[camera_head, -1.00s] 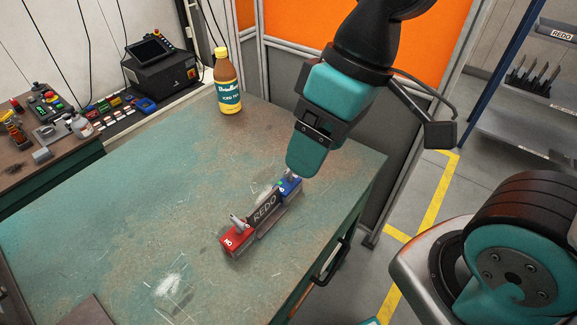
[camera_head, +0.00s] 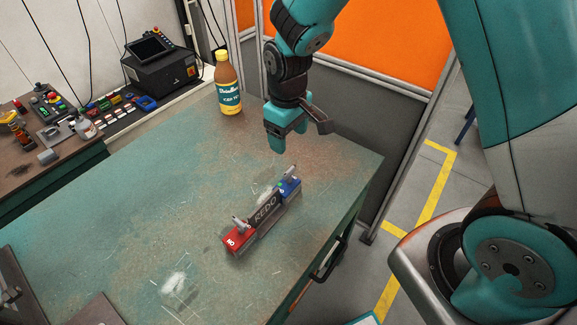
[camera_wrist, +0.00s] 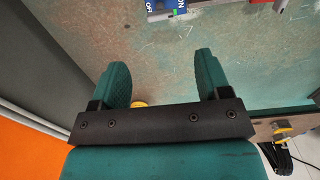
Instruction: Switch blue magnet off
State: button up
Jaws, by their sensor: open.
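The blue magnet (camera_head: 289,187) sits at the far right end of a bar-like part on the workbench, with a small grey lever on top. It also shows at the top edge of the wrist view (camera_wrist: 166,8), with ON and OFF lettering partly cut off. A red magnet (camera_head: 237,239) sits at the near left end, with its own lever. A dark REDO plate (camera_head: 265,208) stands between them. My gripper (camera_head: 279,140) hangs above the bench, behind the blue magnet and apart from it. In the wrist view its two teal fingers (camera_wrist: 159,82) are spread, with nothing between them.
A brown bottle with a yellow cap (camera_head: 228,84) stands at the bench's back corner. The workbench (camera_head: 130,215) is mostly clear around the magnets. An orange-and-grey partition (camera_head: 350,150) rises behind it. A side table with controls (camera_head: 60,150) is at the left.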

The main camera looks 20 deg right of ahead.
aim_at(289, 170)
notch_tip(289, 170, down, 12)
jog(key=shift+d+r+p, duration=0.1)
jog(key=shift+r+p, duration=0.1)
jog(key=shift+p, duration=0.5)
jog(key=c, duration=0.9)
